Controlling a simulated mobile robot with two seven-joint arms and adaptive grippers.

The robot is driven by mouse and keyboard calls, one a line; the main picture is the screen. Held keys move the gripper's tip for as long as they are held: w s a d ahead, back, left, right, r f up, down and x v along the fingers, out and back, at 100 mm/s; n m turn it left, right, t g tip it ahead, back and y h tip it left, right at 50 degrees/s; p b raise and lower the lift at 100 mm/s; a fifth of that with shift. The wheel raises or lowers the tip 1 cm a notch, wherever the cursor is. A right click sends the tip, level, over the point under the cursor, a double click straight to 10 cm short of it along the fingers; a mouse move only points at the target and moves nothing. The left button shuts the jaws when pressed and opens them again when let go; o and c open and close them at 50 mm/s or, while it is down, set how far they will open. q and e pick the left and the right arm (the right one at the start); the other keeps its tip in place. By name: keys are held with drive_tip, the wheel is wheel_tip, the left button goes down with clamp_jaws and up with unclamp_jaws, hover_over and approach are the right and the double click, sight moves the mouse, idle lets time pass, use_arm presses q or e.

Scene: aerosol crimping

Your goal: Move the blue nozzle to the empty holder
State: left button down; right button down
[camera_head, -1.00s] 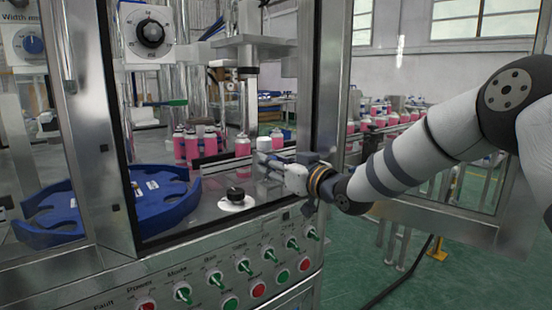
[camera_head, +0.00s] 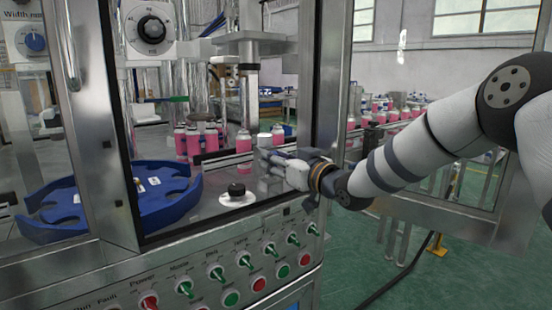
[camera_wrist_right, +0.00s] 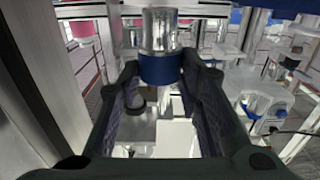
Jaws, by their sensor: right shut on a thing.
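The blue nozzle (camera_wrist_right: 160,68), a silvery metal cylinder with a blue band at its lower end, sits between the fingertips in the right wrist view. My right gripper (camera_wrist_right: 160,82) is shut on its blue band. In the head view my right gripper (camera_head: 268,158) reaches from the right into the machine bay, in front of the pink cans. The nozzle is hard to make out there. I cannot tell which part is the empty holder. My left gripper is not in view.
A black knob on a white disc (camera_head: 238,200) is just left of my gripper. A blue star-wheel plate (camera_head: 165,195) lies further left. Pink cans (camera_head: 193,142) stand behind. A metal post (camera_head: 318,80) rises close to my wrist, and the switch panel (camera_head: 225,275) is below.

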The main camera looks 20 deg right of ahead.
drive_tip(key=shift+f, duration=1.6)
idle(0.5)
drive_tip(key=c, duration=1.1)
unclamp_jaws()
drive_tip(key=shift+o, duration=0.2)
drive_tip(key=v, duration=1.2)
